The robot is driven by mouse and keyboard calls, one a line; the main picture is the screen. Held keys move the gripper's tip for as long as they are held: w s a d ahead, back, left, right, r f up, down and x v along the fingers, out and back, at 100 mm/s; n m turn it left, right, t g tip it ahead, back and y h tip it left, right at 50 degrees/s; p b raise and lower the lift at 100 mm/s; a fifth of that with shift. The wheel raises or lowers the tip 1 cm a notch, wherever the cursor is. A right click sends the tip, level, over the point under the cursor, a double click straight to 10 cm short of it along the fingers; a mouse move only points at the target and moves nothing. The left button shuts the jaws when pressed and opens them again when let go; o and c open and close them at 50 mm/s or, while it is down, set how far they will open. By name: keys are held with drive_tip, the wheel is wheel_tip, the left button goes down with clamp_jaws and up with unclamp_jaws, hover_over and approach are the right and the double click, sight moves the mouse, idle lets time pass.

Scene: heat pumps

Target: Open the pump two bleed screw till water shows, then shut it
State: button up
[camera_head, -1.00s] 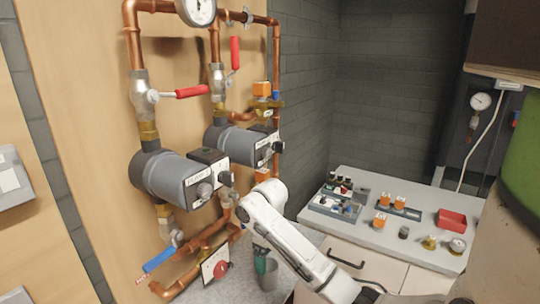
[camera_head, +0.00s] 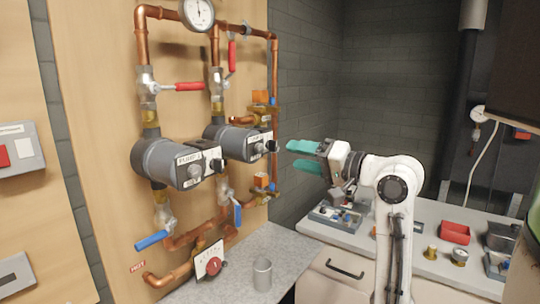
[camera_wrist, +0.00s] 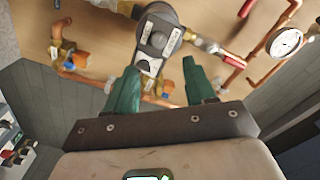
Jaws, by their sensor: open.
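Two dark grey pumps hang on copper pipes on the wooden panel. The nearer pump (camera_head: 165,163) and the farther pump (camera_head: 228,143) have labelled faces too small to read surely. The farther one has a dark knob (camera_head: 272,146) at its front right. My gripper (camera_head: 292,155) has teal fingers, open and empty, held to the right of the farther pump, apart from it. In the wrist view, my gripper (camera_wrist: 160,78) points toward a pump face (camera_wrist: 155,38) with round fittings, seen between and beyond the fingers. No bleed screw or water can be made out surely. A grey cup (camera_head: 262,273) stands below.
Red levers (camera_head: 186,87) and blue levers (camera_head: 152,240) stick out from the pipes.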

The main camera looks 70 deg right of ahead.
sight(261, 149)
drive_tip(key=p+x, duration=0.1)
drive_tip(key=x, duration=0.9)
drive_tip(key=shift+d+f+p, duration=0.1)
drive_tip(key=shift+p, duration=0.25)
clamp_jaws()
